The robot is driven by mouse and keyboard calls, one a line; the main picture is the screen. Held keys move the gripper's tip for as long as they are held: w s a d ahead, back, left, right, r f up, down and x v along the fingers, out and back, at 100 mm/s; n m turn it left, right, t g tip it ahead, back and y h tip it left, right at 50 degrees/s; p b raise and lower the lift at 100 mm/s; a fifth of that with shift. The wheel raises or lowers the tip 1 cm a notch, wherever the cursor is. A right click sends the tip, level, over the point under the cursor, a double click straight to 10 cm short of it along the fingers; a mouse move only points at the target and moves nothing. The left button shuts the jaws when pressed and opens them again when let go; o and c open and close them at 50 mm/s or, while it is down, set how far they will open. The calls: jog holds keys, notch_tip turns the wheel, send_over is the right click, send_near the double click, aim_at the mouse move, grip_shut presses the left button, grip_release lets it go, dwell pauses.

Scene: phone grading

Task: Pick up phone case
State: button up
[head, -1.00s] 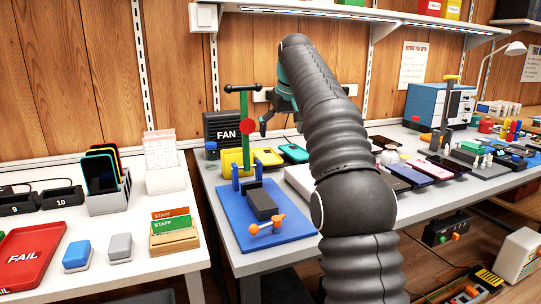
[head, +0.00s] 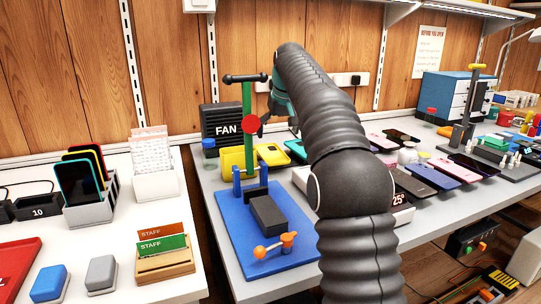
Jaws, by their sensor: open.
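My gripper (head: 279,124) hangs over the back of the grey bench, mostly hidden behind my own arm. One dark finger shows to the right of the green post, and nothing is seen in it. I cannot tell for certain which item is the phone case.
A blue press base (head: 230,215) with a green post (head: 247,105) stands at the bench's left. A black FAN box (head: 223,128) is behind it. A display reading 25° (head: 400,199) sits beside my arm. A phone rack (head: 88,212) is on the left table.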

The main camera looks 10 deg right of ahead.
aim_at(274, 158)
jog(key=shift+x, duration=4)
jog(key=c, duration=0.8)
